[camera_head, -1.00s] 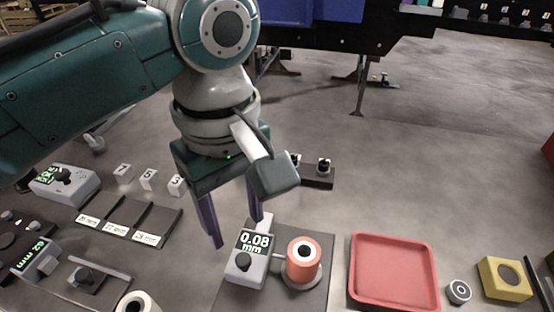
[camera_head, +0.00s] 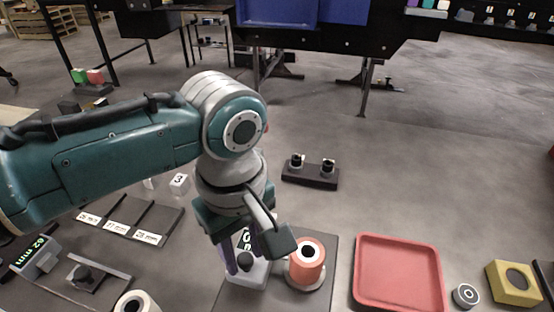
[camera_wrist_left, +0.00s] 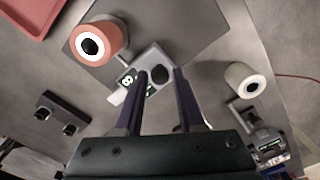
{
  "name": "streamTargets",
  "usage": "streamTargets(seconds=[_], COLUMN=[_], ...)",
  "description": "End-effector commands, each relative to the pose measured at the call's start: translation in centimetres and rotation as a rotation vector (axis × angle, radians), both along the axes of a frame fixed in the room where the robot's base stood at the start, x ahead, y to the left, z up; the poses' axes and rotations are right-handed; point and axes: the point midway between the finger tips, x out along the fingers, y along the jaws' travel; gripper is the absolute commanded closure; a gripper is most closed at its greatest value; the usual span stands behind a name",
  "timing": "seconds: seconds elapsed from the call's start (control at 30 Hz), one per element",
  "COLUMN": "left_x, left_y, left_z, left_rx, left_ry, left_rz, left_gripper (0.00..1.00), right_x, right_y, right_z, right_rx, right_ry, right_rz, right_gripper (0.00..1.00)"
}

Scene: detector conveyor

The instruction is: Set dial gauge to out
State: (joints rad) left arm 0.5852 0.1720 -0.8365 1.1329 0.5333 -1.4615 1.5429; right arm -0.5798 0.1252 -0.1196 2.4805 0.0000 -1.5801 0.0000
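The dial gauge is a light grey box (camera_head: 257,277) with a dark display and a round black knob (camera_head: 245,260). It stands on a dark plate beside an orange spool (camera_head: 304,265) with a dark centre. My left gripper (camera_head: 246,263) is over the gauge, pointing down, and partly hides the display. In the left wrist view, its two dark fingers (camera_wrist_left: 160,72) are apart, with the black knob (camera_wrist_left: 160,75) between their tips. Gaps show on both sides of the knob. The display (camera_wrist_left: 127,81) is partly covered by a finger. My right gripper is not in view.
A red tray (camera_head: 398,275) lies right of the plate, with a small grey ring (camera_head: 465,295) and a yellow block (camera_head: 512,283) beyond. A white roll (camera_head: 136,303) is at front left. A dark rack (camera_head: 311,177) stands behind. Labelled black trays (camera_head: 150,222) lie left.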

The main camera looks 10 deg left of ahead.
Motion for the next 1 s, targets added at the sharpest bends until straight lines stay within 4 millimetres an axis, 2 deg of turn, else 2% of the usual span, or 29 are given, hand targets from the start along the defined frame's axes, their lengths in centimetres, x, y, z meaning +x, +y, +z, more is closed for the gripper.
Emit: streamTargets(seconds=[0.03,0.3,0.33,1.0], left_x=[0.0,0.0,-0.01,-0.02], left_y=[0.0,0.01,0.01,0.01], left_z=[0.01,0.01,0.01,0.03], left_rx=[0.0,0.0,0.0,0.001], left_ry=[0.0,0.0,0.0,0.001], left_rz=[0.0,0.0,0.0,0.0], left_gripper=[0.68,0.99,1.0,1.0], right_x=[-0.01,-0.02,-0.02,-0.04], right_y=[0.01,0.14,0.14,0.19], right_z=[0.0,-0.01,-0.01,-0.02], right_rx=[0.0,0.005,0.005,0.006], right_ry=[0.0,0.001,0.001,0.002], right_rz=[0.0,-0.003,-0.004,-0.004], right_gripper=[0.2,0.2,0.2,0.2])
